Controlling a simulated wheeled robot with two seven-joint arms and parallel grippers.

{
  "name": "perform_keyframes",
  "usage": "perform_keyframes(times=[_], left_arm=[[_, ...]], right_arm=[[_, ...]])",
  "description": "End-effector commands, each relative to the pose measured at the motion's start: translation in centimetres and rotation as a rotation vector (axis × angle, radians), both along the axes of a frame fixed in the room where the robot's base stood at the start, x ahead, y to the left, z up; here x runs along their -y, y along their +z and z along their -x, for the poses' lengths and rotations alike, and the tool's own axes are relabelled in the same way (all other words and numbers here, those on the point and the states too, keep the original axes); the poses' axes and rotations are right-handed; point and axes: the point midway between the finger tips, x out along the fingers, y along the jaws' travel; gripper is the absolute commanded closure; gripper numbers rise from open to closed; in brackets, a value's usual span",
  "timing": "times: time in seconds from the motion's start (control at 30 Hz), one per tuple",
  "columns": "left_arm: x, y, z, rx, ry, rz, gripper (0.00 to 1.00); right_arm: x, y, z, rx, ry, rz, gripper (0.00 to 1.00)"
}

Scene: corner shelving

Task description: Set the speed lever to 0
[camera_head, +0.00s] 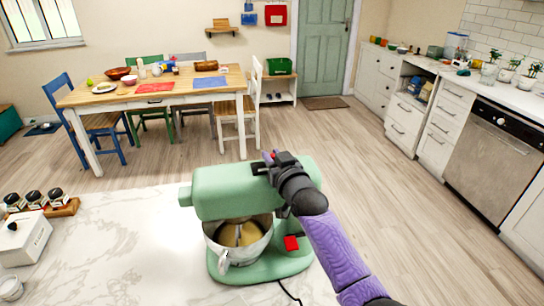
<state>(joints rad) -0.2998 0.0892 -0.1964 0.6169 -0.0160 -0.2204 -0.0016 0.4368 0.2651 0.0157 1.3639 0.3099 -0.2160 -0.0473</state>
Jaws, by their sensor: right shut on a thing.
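A green stand mixer (222,188) stands on the white marble counter. Its metal bowl (218,242) holds pale contents under the mixer head. A red part (291,243) shows low on the mixer's stand. My right gripper (268,160) is at the upper side of the mixer head, shut on a small part there that I take to be the speed lever. The black gripper body and the purple arm hide most of that part, so the lever's setting cannot be read. My left gripper is not in view.
A spice rack with several jars (35,200) and a white box (24,238) stand at the counter's left. A cord runs from the mixer's base. The counter (120,250) between box and mixer is clear. A dining table (130,98) stands beyond.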

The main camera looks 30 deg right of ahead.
Motion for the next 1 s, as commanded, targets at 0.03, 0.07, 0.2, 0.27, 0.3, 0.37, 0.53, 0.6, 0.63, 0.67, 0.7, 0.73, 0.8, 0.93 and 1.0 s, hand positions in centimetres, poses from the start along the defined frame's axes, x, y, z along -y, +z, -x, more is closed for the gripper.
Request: perform_keyframes(times=[0.03, 0.07, 0.2, 0.27, 0.3, 0.37, 0.53, 0.6, 0.63, 0.67, 0.7, 0.73, 0.8, 0.93, 1.0], left_arm=[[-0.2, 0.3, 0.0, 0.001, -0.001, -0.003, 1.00], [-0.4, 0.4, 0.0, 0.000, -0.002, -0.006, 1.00], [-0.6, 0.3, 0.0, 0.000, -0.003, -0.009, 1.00], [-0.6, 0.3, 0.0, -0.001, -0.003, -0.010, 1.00], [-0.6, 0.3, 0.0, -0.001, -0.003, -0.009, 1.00], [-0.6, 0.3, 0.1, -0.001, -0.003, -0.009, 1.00], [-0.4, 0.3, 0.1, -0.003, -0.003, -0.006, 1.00], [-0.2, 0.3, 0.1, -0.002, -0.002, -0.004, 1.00], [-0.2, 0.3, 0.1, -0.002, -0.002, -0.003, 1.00], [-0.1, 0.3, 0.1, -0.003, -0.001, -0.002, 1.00], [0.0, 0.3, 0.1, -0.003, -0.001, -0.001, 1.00], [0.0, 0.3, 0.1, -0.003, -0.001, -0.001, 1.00], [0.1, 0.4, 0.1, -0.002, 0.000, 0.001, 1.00], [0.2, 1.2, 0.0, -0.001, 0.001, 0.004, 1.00], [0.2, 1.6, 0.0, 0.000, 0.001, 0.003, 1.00]], right_arm=[[0.4, 0.0, 0.1, -0.003, -0.002, 0.004, 1.00], [0.6, 0.0, 0.2, -0.004, -0.002, 0.004, 1.00], [0.7, -0.1, 0.2, -0.004, -0.002, 0.000, 1.00], [0.8, -0.1, 0.2, -0.005, -0.002, 0.001, 1.00], [0.8, -0.2, 0.2, -0.005, -0.002, 0.001, 1.00], [0.8, -0.2, 0.2, -0.006, -0.002, 0.001, 0.69], [0.7, -0.1, 0.2, -0.004, -0.002, 0.001, 0.40], [0.7, -0.1, 0.2, -0.003, -0.002, 0.001, 0.40], [0.7, -0.1, 0.2, -0.003, -0.002, 0.001, 0.40], [0.7, -0.1, 0.2, -0.002, -0.001, 0.001, 0.40], [0.7, 0.0, 0.2, -0.002, -0.001, 0.001, 0.40], [0.7, 0.0, 0.2, -0.002, -0.001, 0.001, 0.40], [0.7, 0.0, 0.4, -0.002, -0.001, 0.001, 0.40], [0.6, 0.2, 2.1, -0.002, -0.001, 0.001, 0.40], [0.5, 0.2, 3.6, -0.003, -0.001, 0.002, 0.40]])
